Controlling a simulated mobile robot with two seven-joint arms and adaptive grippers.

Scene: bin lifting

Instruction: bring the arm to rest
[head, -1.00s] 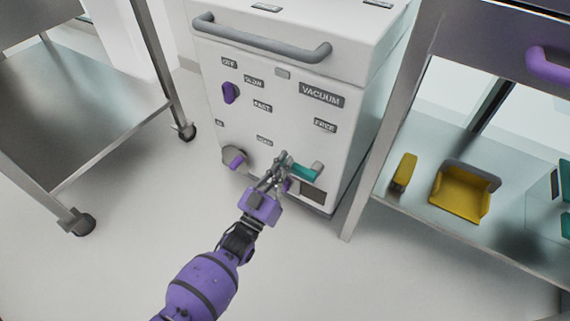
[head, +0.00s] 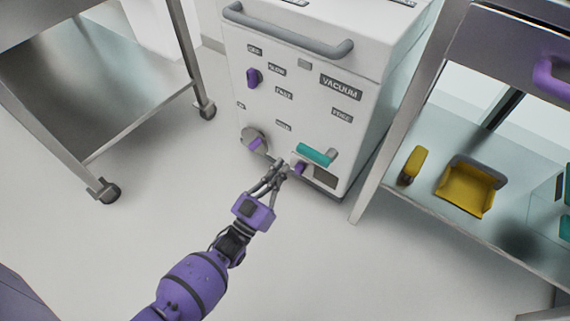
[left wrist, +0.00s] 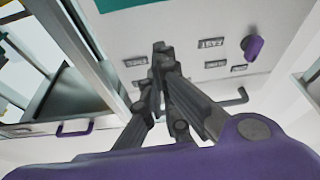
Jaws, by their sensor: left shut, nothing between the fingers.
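My left gripper (head: 282,168) is shut and empty, in front of the lower part of a white cabinet (head: 375,95) labelled VACUUM. My right gripper is not in view.
A metal cart (head: 135,125) on casters stands at the left. A metal shelf unit (head: 400,195) at the right holds yellow items (head: 468,188). A grey bar handle (head: 290,36) crosses the cabinet's upper front. The floor (head: 330,265) in front is clear.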

